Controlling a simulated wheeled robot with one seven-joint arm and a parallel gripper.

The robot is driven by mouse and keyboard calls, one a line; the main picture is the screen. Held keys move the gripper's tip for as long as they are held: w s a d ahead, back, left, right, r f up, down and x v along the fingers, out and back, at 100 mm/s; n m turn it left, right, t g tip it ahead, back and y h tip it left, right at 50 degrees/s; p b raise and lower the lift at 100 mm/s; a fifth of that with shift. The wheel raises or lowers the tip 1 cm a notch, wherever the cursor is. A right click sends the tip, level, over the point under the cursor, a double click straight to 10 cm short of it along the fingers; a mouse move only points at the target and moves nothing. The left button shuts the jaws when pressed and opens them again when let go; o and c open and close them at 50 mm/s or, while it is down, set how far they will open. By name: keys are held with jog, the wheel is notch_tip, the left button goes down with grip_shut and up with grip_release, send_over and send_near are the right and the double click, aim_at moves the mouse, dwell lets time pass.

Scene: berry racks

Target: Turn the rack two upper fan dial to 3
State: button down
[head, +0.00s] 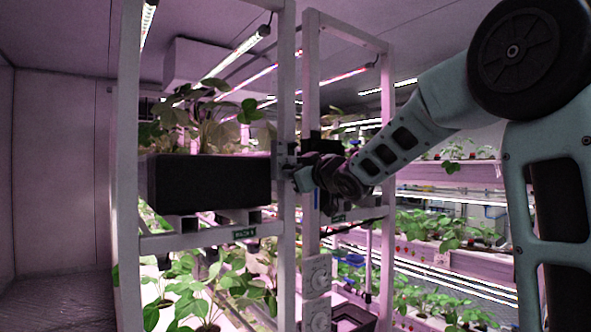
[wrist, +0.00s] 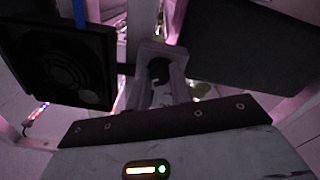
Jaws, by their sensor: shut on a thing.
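My gripper (head: 299,179) reaches in from the right to the front posts of a white rack, at the height of a black planter (head: 208,184). In the wrist view, my gripper (wrist: 160,82) is shut on a small dark round knob (wrist: 159,69), which I take to be the fan dial. The fingers hide most of it, and no numbers or pointer can be read. A black square fan housing (wrist: 62,62) is left of the fingers in the wrist view.
White rack posts (head: 286,90) stand close around my gripper. Leafy plants grow above the planter and on lower shelves. White round fittings (head: 317,271) are on a post below my gripper. A dark panel (wrist: 250,45) fills the wrist view's upper right. More racks stand at right.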

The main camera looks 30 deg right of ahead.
jog(key=shift+f+m, duration=0.1)
jog(key=shift+m, duration=0.4)
jog(key=c, duration=1.3)
grip_release()
jog(key=shift+o, duration=0.2)
jog(key=s+p, duration=0.7)
jog(key=s, duration=1)
jog(key=shift+s+d+f, duration=0.15)
jog(key=shift+s+d, duration=0.05)
